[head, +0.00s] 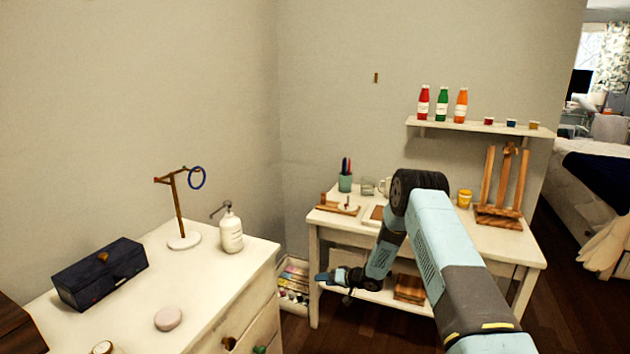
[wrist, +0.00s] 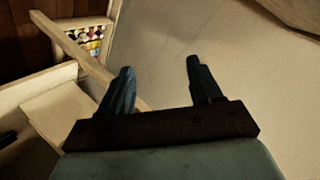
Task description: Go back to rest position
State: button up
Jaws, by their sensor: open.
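My gripper (head: 325,279) is at the end of my light-blue arm, in front of the left part of the white desk (head: 313,250) in the head view. In the wrist view my gripper (wrist: 157,80) shows two dark fingers standing apart with nothing between them. The fingers point toward a plain pale wall and the frame of a piece of furniture.
A white dresser (head: 215,275) stands at the left with a dark blue box (head: 100,275), a white pump bottle (head: 231,232) and a stand (head: 178,210) holding a blue ring (head: 197,178). A bin of colourful items (head: 293,280) sits between dresser and desk.

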jog(key=w+d+r+t+h, duration=0.2)
jog(key=d+r+h, duration=0.15)
jog(key=r, duration=0.85)
jog(key=w+d+r+t+h, duration=0.15)
jog(key=d+r, duration=0.35)
jog(key=r, duration=0.8)
jog(key=s+d+r+m+h, duration=0.1)
jog(key=s+d+r+h, duration=0.25)
jog(key=s+r, duration=0.45)
jog(key=s+d+r+h, duration=0.2)
jog(key=s+d+r, duration=0.15)
jog(key=r, duration=0.75)
jog(key=s+d+r+g+h, duration=0.1)
jog(key=s+d+r, duration=0.1)
jog(key=s+r, duration=0.35)
jog(key=s+d+r+m, duration=0.1)
jog(key=s+r, duration=0.1)
jog(key=s, duration=0.6)
jog(key=s+d+r+g+h, duration=0.1)
jog(key=s+d+r, duration=0.15)
jog(key=s, duration=0.45)
jog(key=s+a+g+y, duration=0.1)
jog(key=s+a+g, duration=0.1)
jog(key=s, duration=2.2)
jog(key=shift+s+y, duration=0.3)
jog(key=shift+y, duration=0.05)
